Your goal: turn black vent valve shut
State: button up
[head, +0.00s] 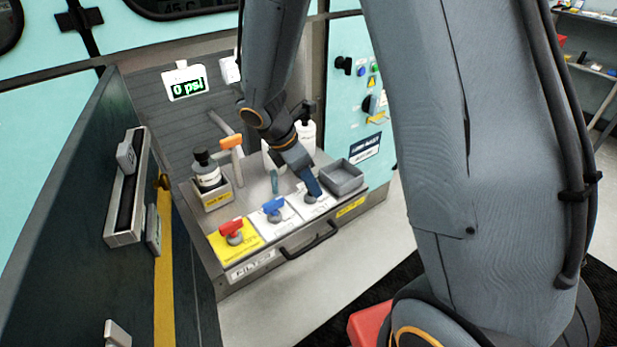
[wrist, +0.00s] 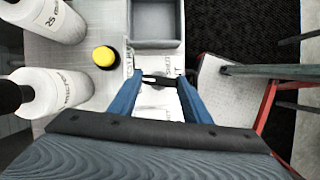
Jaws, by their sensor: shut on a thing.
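The black vent valve (wrist: 160,79) shows in the wrist view as a dark handle between my blue fingers, over a white label card. My gripper (wrist: 159,84) is shut on this handle, one finger at each end. In the head view my gripper (head: 314,193) points down onto the rightmost of three valve cards and hides most of the black valve. The blue-handled valve (head: 273,206) stands on a white card just left of it. The red-handled valve (head: 230,228) stands on a yellow card farther left.
A grey open tray (head: 342,177) sits right beside my gripper. Behind are white bottles (wrist: 48,92), a yellow cap (wrist: 104,57) and a black-capped bottle (head: 207,173) in a holder. A display (head: 185,84) reads 0 psi. A drawer handle (head: 309,241) juts out in front.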

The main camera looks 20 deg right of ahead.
jog(key=m+p, duration=0.1)
jog(key=m+g+p, duration=0.1)
jog(key=m, duration=0.1)
jog(key=shift+w+r+m+g, duration=0.15)
jog(key=shift+m+g, duration=0.15)
jog(key=m+p, duration=0.1)
jog(key=m, duration=0.1)
jog(key=m+g+p, duration=0.1)
jog(key=m, duration=0.1)
jog(key=shift+w+m+g+y+p, duration=0.15)
jog(key=shift+m+g+y+p, duration=0.15)
jog(key=shift+y+p, duration=0.1)
jog(key=m+g+y+p, duration=0.1)
jog(key=m, duration=0.3)
jog(key=shift+w+d, duration=0.1)
jog(key=shift+d, duration=0.05)
jog(key=shift+d+m+g+y+p, duration=0.1)
jog(key=shift+m+g+y+p, duration=0.5)
jog(key=shift+m, duration=1.5)
jog(key=o, duration=1)
jog(key=shift+o, duration=0.2)
jog(key=shift+w, duration=0.1)
